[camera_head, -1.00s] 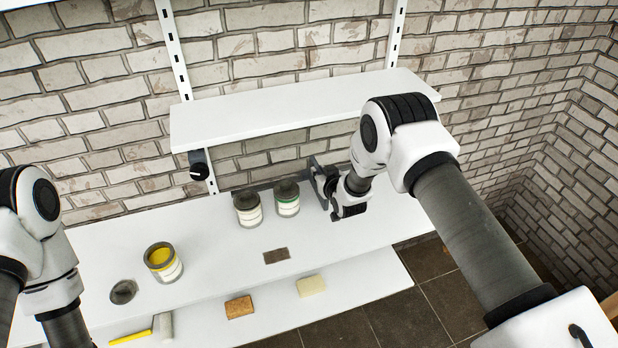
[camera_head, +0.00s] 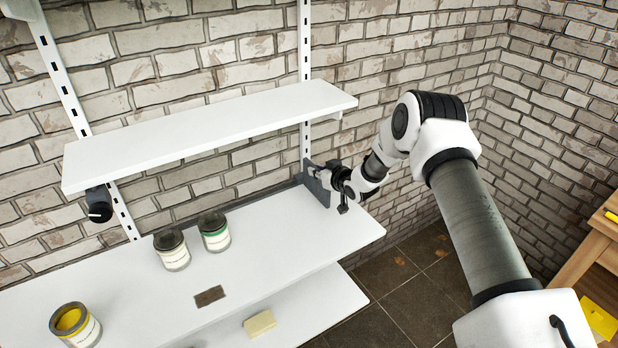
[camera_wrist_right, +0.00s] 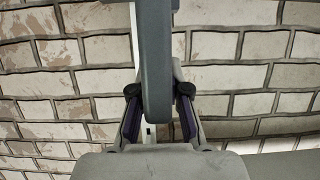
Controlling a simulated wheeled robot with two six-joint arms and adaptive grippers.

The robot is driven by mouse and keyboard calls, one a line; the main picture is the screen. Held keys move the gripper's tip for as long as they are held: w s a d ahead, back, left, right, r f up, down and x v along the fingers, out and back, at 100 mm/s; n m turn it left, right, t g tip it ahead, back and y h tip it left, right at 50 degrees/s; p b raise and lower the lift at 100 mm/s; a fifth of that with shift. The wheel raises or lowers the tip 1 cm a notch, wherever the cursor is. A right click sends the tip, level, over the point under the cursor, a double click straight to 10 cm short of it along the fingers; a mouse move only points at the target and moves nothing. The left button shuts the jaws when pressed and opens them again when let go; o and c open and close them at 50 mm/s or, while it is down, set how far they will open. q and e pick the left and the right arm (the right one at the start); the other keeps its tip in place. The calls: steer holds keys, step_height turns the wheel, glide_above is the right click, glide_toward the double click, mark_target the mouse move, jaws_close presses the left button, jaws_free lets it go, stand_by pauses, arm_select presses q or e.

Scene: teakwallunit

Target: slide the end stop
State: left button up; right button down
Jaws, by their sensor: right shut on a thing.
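The end stop (camera_head: 316,186) is a dark grey upright plate. It stands on the lower white shelf (camera_head: 262,253) at the back, near its right end and beside the right wall upright. My right gripper (camera_head: 326,174) is shut on it, reaching in from the right. In the right wrist view the end stop (camera_wrist_right: 155,60) rises between the two purple-padded fingers (camera_wrist_right: 158,112). Whether its base touches the shelf is hard to tell. My left gripper is out of view.
A yellow paint can (camera_head: 75,325) is front left. An upper shelf (camera_head: 210,133) hangs above.

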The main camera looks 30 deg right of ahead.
steer(key=c, duration=1.4)
jaws_free()
steer(key=shift+w+f, duration=0.1)
steer(key=v, duration=1.2)
